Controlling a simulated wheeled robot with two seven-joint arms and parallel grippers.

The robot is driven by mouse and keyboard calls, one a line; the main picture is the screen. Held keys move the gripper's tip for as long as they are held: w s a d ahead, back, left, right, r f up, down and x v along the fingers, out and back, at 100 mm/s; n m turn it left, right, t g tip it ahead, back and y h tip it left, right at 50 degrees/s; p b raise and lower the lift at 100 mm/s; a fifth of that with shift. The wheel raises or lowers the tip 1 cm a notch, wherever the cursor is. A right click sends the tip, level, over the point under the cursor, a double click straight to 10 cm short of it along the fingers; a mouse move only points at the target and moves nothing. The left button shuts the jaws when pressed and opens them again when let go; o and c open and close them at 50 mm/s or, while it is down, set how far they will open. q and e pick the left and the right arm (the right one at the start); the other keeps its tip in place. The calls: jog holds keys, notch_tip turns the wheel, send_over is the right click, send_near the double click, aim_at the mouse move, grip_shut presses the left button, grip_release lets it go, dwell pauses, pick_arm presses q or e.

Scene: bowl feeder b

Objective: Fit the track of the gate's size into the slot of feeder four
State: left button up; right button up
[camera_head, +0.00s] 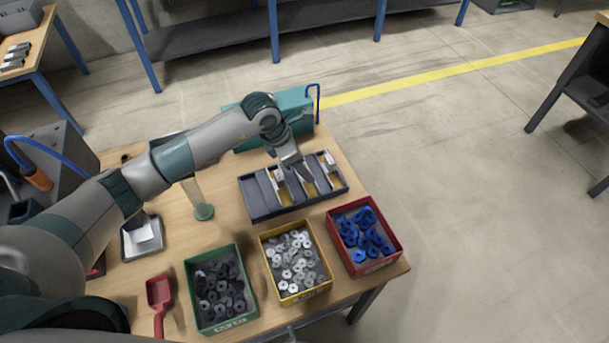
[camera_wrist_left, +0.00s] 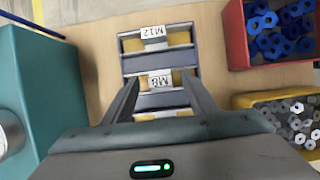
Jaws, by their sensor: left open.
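A dark rack (camera_head: 262,212) on the table holds several tracks side by side. In the left wrist view, one track carries a white label reading M12 (camera_wrist_left: 152,33); a nearer track carries a label that looks like M8 (camera_wrist_left: 160,82). My left gripper (camera_head: 303,172) reaches over the rack from behind. In the left wrist view its open fingers (camera_wrist_left: 161,76) stand either side of the nearer labelled track, empty; I cannot tell whether they touch it. A teal machine body (camera_head: 285,108) stands behind the rack. Neither the gate nor a feeder slot can be made out. My right gripper is out of view.
A green bin (camera_head: 199,312) of dark parts, a yellow bin (camera_head: 268,282) of silver parts and a red bin (camera_head: 398,252) of blue parts line the front. A green-footed post (camera_head: 204,212), small tray (camera_head: 127,254) and red scoop (camera_head: 158,292) are left.

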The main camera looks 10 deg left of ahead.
pick_arm(q)
grip_shut()
jog(key=shift+r, duration=0.1)
dwell(0.3)
jog(key=shift+r+p, duration=0.35)
jog(key=shift+r, duration=0.2)
jog(key=r, duration=0.1)
jog(key=r+p, duration=0.1)
jog(key=r, duration=0.1)
jog(key=shift+s+d+r+p, duration=0.1)
jog(key=shift+d+r+p, duration=0.2)
jog(key=shift+p, duration=0.1)
jog(key=s+d+r+p, duration=0.3)
jog(key=s+d+r, duration=0.2)
jog(key=d, duration=0.5)
jog(key=shift+r, duration=0.6)
